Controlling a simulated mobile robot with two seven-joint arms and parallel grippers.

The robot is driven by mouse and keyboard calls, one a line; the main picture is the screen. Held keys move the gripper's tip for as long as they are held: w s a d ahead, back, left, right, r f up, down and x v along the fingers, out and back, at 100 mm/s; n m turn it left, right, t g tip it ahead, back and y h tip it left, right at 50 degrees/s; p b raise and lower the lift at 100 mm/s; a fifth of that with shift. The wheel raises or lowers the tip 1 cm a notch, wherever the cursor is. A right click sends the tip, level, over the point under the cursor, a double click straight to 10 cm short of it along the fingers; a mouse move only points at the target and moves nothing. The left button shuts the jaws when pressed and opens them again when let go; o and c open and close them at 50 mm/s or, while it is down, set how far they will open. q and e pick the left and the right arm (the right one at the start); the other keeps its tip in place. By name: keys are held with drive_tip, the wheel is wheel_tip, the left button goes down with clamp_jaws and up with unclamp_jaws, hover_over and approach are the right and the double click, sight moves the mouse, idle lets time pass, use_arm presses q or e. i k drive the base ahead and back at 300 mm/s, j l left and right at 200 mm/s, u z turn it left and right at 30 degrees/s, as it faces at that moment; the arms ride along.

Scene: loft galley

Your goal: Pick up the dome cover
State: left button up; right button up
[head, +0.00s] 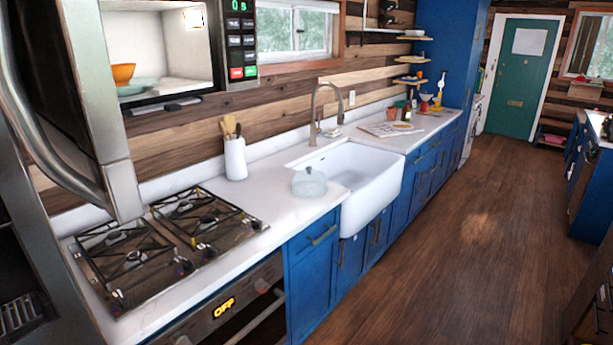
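A pale, see-through dome cover (309,183) with a small knob on top sits on the white counter, between the stove and the sink, close to the sink's left rim. It stands upright with its knob up, and nothing blocks my view of it. I cannot tell whether anything is under it. Neither of my grippers shows in the head view.
A gas stove (168,240) lies left of the cover, and a white utensil crock (235,159) stands behind it. The white sink (372,185) with a tall faucet is to its right. An open microwave (160,45) hangs above. The wood floor (445,240) is clear.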

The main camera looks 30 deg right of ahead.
sight(308, 183)
drive_tip(key=i+l, duration=0.2)
drive_tip(key=l, duration=0.15)
drive_tip(key=i+l+u, duration=0.15)
drive_tip(key=i+l, duration=0.25)
drive_tip(key=l, duration=0.35)
drive_tip(key=i+l+u, duration=0.1)
drive_tip(key=l, duration=0.3)
drive_tip(key=i+l, duration=0.3)
drive_tip(key=i+l+u, duration=0.15)
drive_tip(key=l, duration=0.35)
drive_tip(key=i+l, duration=0.2)
drive_tip(key=l, duration=0.2)
drive_tip(key=i+l+u, duration=0.1)
drive_tip(key=l, duration=0.3)
